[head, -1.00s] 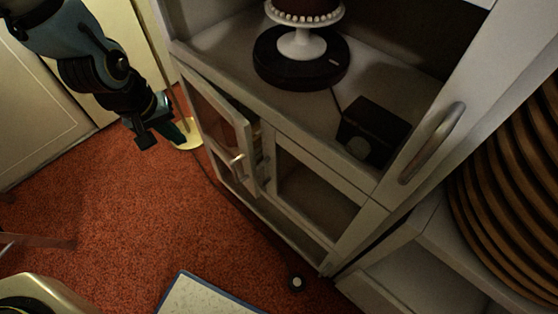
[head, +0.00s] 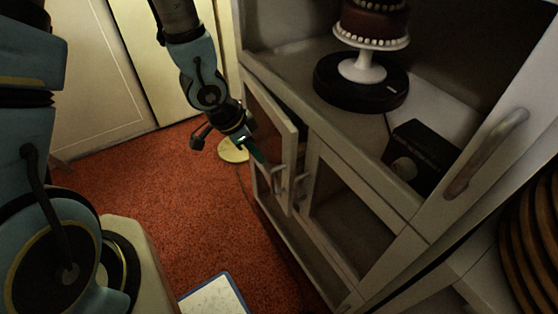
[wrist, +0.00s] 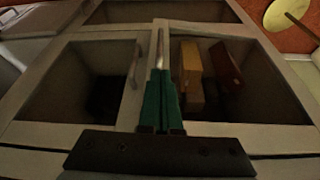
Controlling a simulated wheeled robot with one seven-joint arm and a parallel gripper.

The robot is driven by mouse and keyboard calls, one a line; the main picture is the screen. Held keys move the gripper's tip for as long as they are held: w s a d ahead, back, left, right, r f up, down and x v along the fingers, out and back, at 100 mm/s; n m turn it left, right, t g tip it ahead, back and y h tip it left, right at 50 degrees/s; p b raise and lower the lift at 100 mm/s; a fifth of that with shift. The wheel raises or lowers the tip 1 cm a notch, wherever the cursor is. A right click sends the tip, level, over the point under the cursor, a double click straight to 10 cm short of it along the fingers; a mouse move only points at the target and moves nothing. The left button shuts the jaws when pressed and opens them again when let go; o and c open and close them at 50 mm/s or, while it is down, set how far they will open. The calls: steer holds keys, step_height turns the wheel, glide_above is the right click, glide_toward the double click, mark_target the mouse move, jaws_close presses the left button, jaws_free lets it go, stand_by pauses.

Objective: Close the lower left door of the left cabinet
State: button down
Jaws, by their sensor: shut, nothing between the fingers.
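The lower left door (head: 287,140) of the pale left cabinet (head: 420,215) stands ajar, swung out from its frame. It has a window panel and a metal handle (head: 275,182) near its free edge. My gripper (head: 259,158) is at the door's outer side, close to the handle. I cannot tell whether it touches the door. In the wrist view, its green fingers (wrist: 161,100) are together with nothing between them. Beyond them a compartment with a yellow box (wrist: 191,75) and a red box (wrist: 225,68) shows.
A cake on a white stand (head: 362,68) and dark turntable (head: 335,85) sits on the cabinet counter, beside a black box (head: 420,150). A round yellowish base (head: 232,152) stands on the red carpet behind my gripper. Open carpet (head: 150,200) lies left of the cabinet.

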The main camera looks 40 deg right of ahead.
mark_target(296, 150)
steer(key=d+f, duration=0.3)
steer(key=shift+s+d+f+p, duration=0.2)
steer(key=shift+s+d+p, duration=0.1)
steer(key=shift+d, duration=0.1)
steer(key=shift+s+d+f, duration=0.1)
steer(key=shift+d, duration=0.65)
steer(key=d, duration=0.4)
steer(key=shift+s+f, duration=0.1)
steer(key=shift+s, duration=0.25)
steer(key=shift+d+n, duration=0.4)
steer(key=shift+s+d, duration=0.1)
steer(key=shift+d, duration=0.1)
